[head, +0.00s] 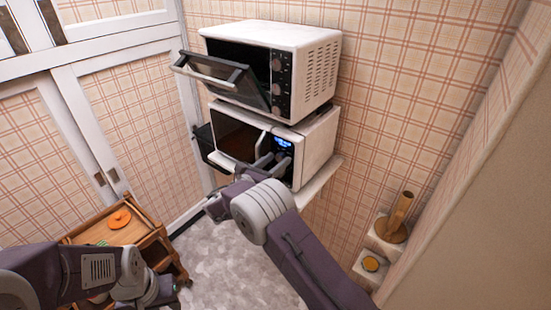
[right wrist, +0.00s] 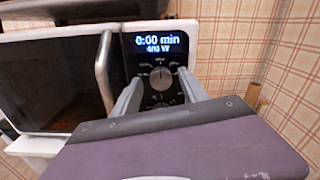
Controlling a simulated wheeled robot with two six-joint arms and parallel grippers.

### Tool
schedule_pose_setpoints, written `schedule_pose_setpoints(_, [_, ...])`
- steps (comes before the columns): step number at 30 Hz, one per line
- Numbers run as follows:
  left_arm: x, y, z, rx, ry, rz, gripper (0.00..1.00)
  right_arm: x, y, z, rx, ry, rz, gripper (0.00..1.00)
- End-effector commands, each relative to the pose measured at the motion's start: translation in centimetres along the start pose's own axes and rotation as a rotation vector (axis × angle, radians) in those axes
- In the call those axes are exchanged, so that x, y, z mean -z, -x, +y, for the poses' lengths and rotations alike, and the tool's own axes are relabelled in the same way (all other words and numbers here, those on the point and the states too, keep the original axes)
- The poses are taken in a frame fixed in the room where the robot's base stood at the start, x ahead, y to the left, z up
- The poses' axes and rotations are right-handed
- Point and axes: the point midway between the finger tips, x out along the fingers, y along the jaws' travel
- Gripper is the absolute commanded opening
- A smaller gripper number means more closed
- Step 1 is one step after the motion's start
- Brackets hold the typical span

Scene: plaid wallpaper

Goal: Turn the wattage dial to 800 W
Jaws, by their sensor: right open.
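The white microwave (head: 318,150) stands under another oven, and its display (right wrist: 160,42) reads 0:00 min, with a blurred wattage below that looks like 400-odd W. Under the display is a round dark dial (right wrist: 161,78) with small markings around it. A second dial (right wrist: 162,105) sits lower and is partly hidden by my gripper. My right gripper (right wrist: 160,84) is open in front of the panel, its two grey fingers on either side of the upper dial. I cannot tell whether they touch it. The right gripper also shows in the head view (head: 272,163).
A white toaster oven (head: 310,40) sits on top with its glass door (head: 220,78) hanging open. A wooden cart (head: 150,238) is at lower left. A wooden pestle-like object (head: 398,217) stands at right.

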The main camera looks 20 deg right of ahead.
Motion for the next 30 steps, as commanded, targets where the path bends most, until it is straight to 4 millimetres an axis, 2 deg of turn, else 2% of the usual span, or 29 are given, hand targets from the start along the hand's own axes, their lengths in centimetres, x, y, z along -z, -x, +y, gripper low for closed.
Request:
schedule_pose_setpoints(7, [0.0, 0.0, 0.0, 0.000, 0.000, 0.000, 0.36, 0.1, -0.2, 0.0, 0.000, 0.000, 0.000, 0.51])
schedule_pose_setpoints(8, [0.0, 0.0, 0.0, 0.000, 0.000, 0.000, 0.36, 0.1, -0.2, 0.0, 0.000, 0.000, 0.000, 0.46])
schedule_pose_setpoints(12, [0.0, 0.0, 0.0, 0.000, 0.000, 0.000, 0.36, 0.1, -0.2, 0.0, 0.000, 0.000, 0.000, 0.07])
schedule_pose_setpoints(13, [0.0, 0.0, 0.0, 0.000, 0.000, 0.000, 0.36, 0.1, -0.2, 0.0, 0.000, 0.000, 0.000, 0.00])
schedule_pose_setpoints(23, [-0.1, -0.8, 0.0, 0.000, 0.000, 0.000, 0.36, 0.3, -0.2, 0.1, -0.001, -0.039, 0.000, 0.00])
schedule_pose_setpoints(30, [-0.4, -3.5, -0.1, 0.000, 0.000, 0.000, 0.36, 0.7, -0.2, 0.1, 0.000, -0.187, 0.000, 0.00])
